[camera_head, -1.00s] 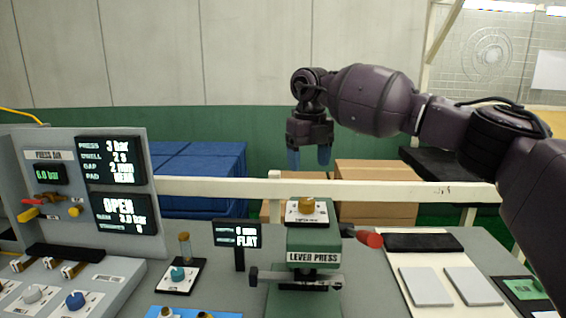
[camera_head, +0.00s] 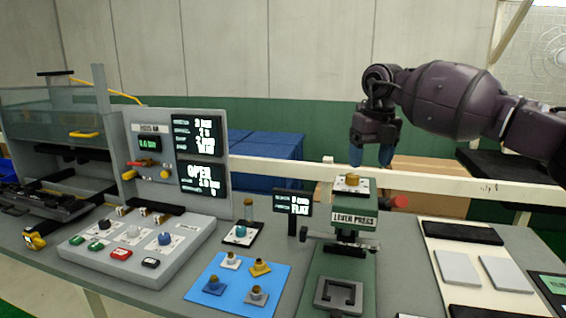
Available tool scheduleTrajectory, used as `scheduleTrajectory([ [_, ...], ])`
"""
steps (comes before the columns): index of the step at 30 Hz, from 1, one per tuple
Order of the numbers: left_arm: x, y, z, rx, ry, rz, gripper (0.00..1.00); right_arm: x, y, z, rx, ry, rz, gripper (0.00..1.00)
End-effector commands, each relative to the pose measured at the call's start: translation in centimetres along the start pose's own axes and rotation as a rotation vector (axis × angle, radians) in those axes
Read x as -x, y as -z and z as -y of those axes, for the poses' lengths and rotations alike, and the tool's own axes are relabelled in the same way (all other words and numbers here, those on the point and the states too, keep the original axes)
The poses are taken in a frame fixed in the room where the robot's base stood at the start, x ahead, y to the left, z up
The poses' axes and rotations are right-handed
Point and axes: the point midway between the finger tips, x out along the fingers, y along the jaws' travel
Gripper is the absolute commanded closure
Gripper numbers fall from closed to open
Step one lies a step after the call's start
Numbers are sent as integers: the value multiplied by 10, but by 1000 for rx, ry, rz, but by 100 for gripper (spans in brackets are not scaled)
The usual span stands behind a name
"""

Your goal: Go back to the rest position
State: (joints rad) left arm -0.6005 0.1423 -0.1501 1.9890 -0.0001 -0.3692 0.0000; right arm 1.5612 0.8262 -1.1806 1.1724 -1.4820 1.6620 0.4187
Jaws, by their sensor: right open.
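My right gripper (camera_head: 371,154) hangs in the air above and a little behind the lever press, fingers pointing down. Its two blue fingertips are apart with nothing between them. The right arm comes in from the right edge. The green lever press (camera_head: 342,258) stands on the bench, with a brass knob on its top and a red-ended handle (camera_head: 399,201) at its right. The gripper appears clear of the press. My left gripper is not in the view.
The grey bench (camera_head: 262,228) carries a control panel (camera_head: 168,160) with buttons, a blue mat (camera_head: 229,309) with several small clips, a small display (camera_head: 292,201), and a white board with grey pads (camera_head: 457,268) at right. A white rail (camera_head: 262,166) runs behind, with boxes beyond.

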Motion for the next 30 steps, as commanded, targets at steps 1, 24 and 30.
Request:
scheduleTrajectory([
  [1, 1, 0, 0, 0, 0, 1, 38, 1, -6, -6, 15, -36, 38, 31],
  [24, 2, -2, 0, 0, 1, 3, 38, 71, -18, -245, -8, -1391, 642, 31],
  [30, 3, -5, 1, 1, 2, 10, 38, 50, -12, -234, -319, -1667, 648, 31],
])
